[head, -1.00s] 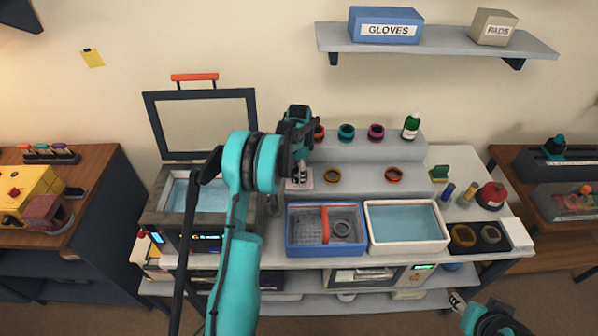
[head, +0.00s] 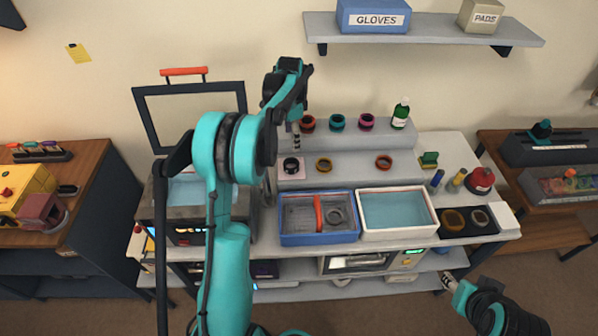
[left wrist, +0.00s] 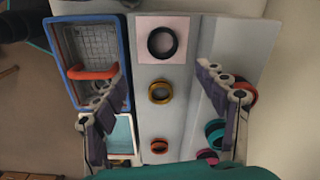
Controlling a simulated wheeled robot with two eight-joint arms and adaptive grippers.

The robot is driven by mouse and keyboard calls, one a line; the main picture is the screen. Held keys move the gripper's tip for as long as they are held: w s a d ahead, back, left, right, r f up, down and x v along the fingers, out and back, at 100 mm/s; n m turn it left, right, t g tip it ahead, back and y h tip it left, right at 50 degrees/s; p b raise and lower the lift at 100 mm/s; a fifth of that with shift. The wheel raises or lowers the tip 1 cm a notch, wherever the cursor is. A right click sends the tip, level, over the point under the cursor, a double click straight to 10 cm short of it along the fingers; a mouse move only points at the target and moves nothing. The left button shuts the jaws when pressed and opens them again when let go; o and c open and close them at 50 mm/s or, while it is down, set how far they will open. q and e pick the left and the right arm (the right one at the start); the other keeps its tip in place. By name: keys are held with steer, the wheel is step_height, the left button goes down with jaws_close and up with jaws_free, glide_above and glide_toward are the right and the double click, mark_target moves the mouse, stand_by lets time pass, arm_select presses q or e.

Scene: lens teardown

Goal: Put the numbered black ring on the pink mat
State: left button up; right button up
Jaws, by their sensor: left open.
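The black ring (head: 291,165) lies flat on the pink mat (head: 300,175), on the lower step of the grey stand. In the left wrist view the ring (left wrist: 162,43) sits wholly within the mat (left wrist: 144,23), near its middle. No number on it is readable. My left gripper (head: 297,137) is open and empty, held above and clear of the ring. In the left wrist view the two fingers (left wrist: 161,72) are wide apart with nothing between them. My right gripper (head: 446,281) is low at the right, away from the bench top; its fingers are too small to judge.
Yellow (head: 324,165) and orange (head: 384,162) rings share the lower step. Red, teal and magenta rings and a green bottle (head: 401,113) stand on the upper step. A blue-rimmed basket tray (head: 320,240) and a white water tray (head: 398,234) are in front.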

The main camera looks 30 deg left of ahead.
arm_select(q)
steer(key=s+d+r+n+t, duration=0.3)
steer(key=s+d+r+n, duration=0.1)
steer(key=s+d+r, duration=0.7)
steer(key=s+d+f+n+t, duration=0.2)
steer(key=s+d, duration=0.2)
steer(key=s, duration=0.4)
steer(key=s+d+f+n+t, duration=0.2)
steer(key=s+d, duration=0.3)
steer(key=s, duration=0.4)
steer(key=shift+s+d+f+n, duration=0.15)
steer(key=shift+d+f+n, duration=0.15)
steer(key=shift+f+n, duration=0.15)
steer(key=shift+f, duration=0.1)
